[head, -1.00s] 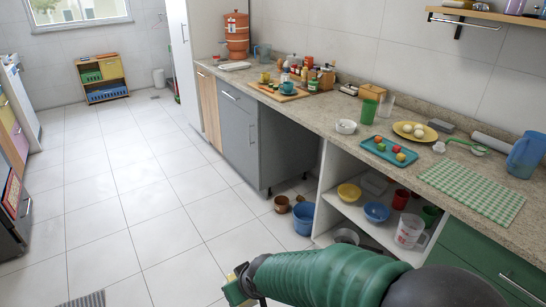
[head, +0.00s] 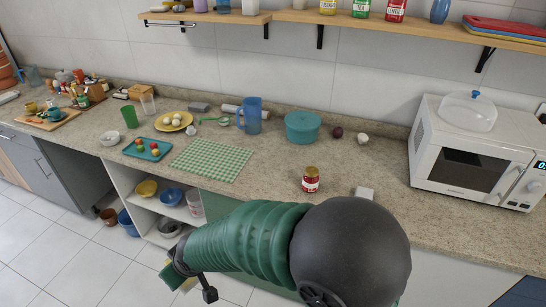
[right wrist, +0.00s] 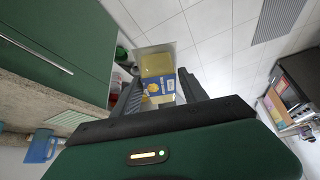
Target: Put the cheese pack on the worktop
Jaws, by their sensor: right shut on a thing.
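The cheese pack (right wrist: 157,65), yellow with a blue label in a clear wrapper, is held between the two fingers of my right gripper (right wrist: 160,88) in the right wrist view. In the head view my right gripper (head: 178,277) is low at the left end of my green arm, over the floor in front of the cabinets and below the worktop's level. The pack is mostly hidden there. The speckled stone worktop (head: 265,190) runs along the wall. My left gripper is in neither view.
On the worktop are a green checked cloth (head: 212,158), a red jar (head: 310,180), a small white block (head: 363,193), a teal pot (head: 302,127), a blue pitcher (head: 250,115) and a white microwave (head: 470,150). The stretch between cloth and jar is clear. A wall shelf (head: 340,18) hangs above.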

